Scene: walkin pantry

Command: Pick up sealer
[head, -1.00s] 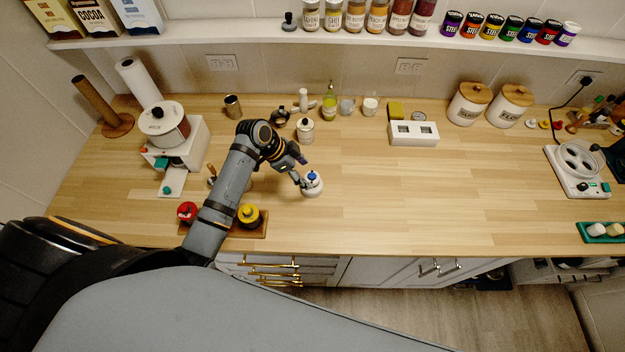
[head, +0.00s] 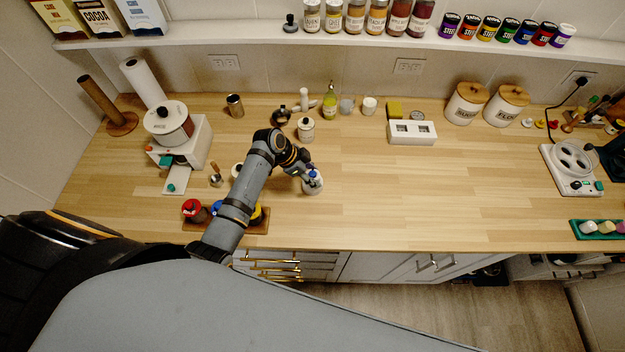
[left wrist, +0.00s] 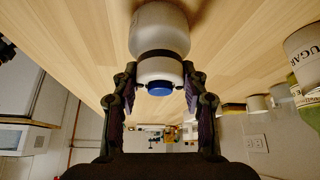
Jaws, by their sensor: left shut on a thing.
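The sealer, a white rounded body with a blue top, stands on the wooden counter near the middle of the head view (head: 314,187). It also shows at the top of the left wrist view (left wrist: 160,32), where its blue top points toward the camera. My left gripper (head: 309,177) reaches it from the left and is shut on its narrower upper part, one finger on each side in the left wrist view (left wrist: 160,78). In the head view the fingers partly hide the sealer. It looks to be at counter height; I cannot tell if it is lifted. My right gripper is not in view.
A wooden tray (head: 259,228) with coloured-lid jars is partly hidden under my left arm. A white machine (head: 197,141) stands at the left. A small lidded canister (head: 306,129) and bottles stand behind the sealer. The counter (head: 430,190) to its right is clear.

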